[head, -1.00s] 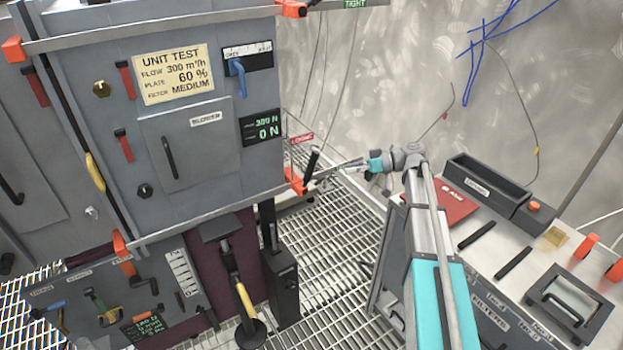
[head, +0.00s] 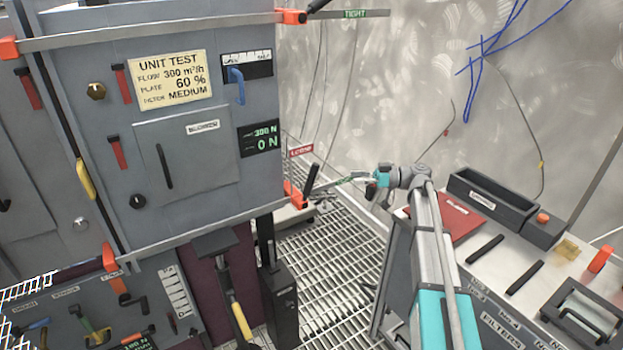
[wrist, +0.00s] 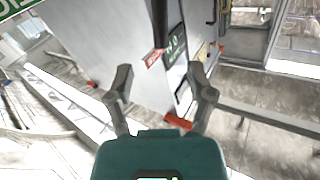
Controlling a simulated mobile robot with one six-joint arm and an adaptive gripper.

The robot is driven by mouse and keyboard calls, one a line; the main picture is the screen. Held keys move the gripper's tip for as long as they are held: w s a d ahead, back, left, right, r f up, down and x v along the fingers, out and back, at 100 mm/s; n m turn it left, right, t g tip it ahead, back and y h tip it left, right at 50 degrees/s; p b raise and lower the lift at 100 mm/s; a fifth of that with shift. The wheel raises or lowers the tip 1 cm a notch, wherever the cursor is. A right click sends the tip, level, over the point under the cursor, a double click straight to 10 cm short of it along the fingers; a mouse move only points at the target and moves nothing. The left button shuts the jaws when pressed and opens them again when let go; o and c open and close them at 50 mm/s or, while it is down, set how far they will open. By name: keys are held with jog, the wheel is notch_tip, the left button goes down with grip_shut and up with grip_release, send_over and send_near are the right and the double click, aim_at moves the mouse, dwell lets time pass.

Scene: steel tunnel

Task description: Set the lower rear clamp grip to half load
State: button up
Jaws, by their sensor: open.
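The lower rear clamp is a steel bar along the cabinet's bottom edge with an orange jaw (head: 295,194) at its right end. Its black grip (head: 313,179) stands tilted upward at that jaw, below a red LOOSE sign (head: 301,151). A display (head: 261,138) on the cabinet reads 300 N above 0 N. My gripper (head: 340,182) is just right of the grip, its fingers towards it. In the wrist view my gripper (wrist: 163,85) is open and empty. A black bar, seemingly the grip (wrist: 160,22), shows beyond and between the fingertips; contact is not visible.
An upper clamp with an orange jaw (head: 291,16) crosses the cabinet top, near a green TIGHT sign (head: 356,14). A bench (head: 500,235) with a red folder (head: 458,217) and black tray (head: 489,193) stands right. Grated floor (head: 325,262) lies between.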

aim_at(312, 178)
jog(key=a, duration=1.3)
jog(key=shift+a, duration=0.3)
grip_shut()
